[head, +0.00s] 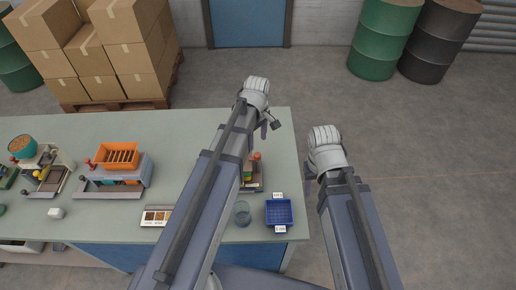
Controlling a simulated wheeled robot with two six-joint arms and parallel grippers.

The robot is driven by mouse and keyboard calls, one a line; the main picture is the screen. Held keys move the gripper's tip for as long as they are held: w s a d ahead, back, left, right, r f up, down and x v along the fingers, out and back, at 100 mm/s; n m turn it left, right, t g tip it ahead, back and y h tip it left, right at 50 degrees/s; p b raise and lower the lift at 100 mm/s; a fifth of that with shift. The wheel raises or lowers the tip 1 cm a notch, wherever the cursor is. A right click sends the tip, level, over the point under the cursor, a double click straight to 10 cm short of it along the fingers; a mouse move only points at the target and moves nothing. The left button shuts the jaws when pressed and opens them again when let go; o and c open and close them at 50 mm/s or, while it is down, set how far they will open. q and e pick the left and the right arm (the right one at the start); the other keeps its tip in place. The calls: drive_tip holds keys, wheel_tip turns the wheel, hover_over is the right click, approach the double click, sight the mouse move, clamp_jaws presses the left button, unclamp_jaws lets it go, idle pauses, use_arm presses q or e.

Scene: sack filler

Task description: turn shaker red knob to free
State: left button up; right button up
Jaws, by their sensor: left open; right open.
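The shaker (130,178) is a grey machine with an orange slotted tray (118,156) on top, on the left half of the bench. A small red knob (87,162) shows at its left side; its exact setting is too small to read. My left gripper (270,127) is open and empty, near the bench's far right corner, well to the right of the shaker. My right gripper (309,172) is open and empty, off the bench's right edge. Neither gripper touches the shaker.
The bench (200,130) also carries a filler with a grain bowl (22,146), a sample tray (157,216), a glass (242,214) and a blue crate (280,213). My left arm partly hides another device (257,170). Boxes (110,45) stand behind.

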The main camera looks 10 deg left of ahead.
sight(258, 155)
use_arm(q)
drive_tip(key=shift+f+b, duration=3.8)
drive_tip(key=shift+f, duration=0.1)
drive_tip(key=shift+c, duration=0.3)
clamp_jaws()
